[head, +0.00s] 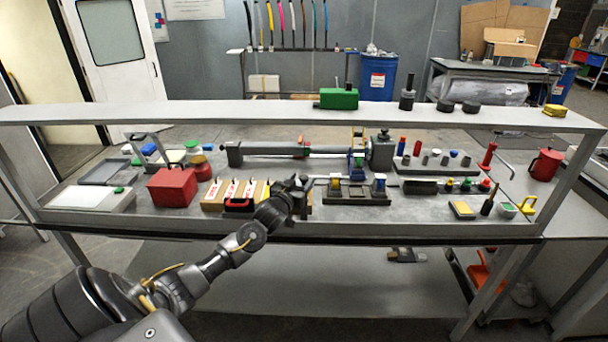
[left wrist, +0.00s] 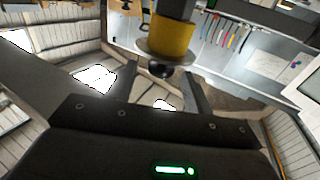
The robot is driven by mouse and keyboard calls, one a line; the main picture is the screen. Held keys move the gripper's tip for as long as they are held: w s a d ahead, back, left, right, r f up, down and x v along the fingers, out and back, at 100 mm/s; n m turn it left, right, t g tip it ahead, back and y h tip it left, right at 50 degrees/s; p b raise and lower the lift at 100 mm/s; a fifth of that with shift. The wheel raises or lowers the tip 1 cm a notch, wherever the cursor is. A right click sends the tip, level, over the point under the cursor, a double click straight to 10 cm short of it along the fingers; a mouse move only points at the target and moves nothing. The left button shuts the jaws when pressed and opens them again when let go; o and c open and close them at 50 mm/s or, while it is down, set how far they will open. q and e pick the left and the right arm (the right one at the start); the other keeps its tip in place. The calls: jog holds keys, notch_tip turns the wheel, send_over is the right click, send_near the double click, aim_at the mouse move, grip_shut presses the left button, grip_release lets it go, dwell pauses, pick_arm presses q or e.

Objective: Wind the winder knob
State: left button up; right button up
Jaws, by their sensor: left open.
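My left gripper (head: 303,184) is at the front middle of the workbench shelf, just left of a small dark fixture with yellow and blue parts (head: 350,188). In the left wrist view a yellow cylinder with a grey disc (left wrist: 166,42) and a small dark round knob (left wrist: 161,71) at its end points toward the gripper. The open fingers (left wrist: 163,82) stand on either side below the knob. I cannot tell whether they touch it. In the head view the gripper hides the knob. My right gripper is not in view.
A red box (head: 172,187) and a wooden rack of white items (head: 233,192) stand left of the gripper. A long grey cylinder device (head: 285,149) lies behind. A grey upper shelf (head: 230,113) spans above the bench. Several small tools and bottles crowd the right side.

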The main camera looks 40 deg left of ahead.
pick_arm(q)
jog(key=shift+x, duration=1.35)
jog(key=c, duration=0.9)
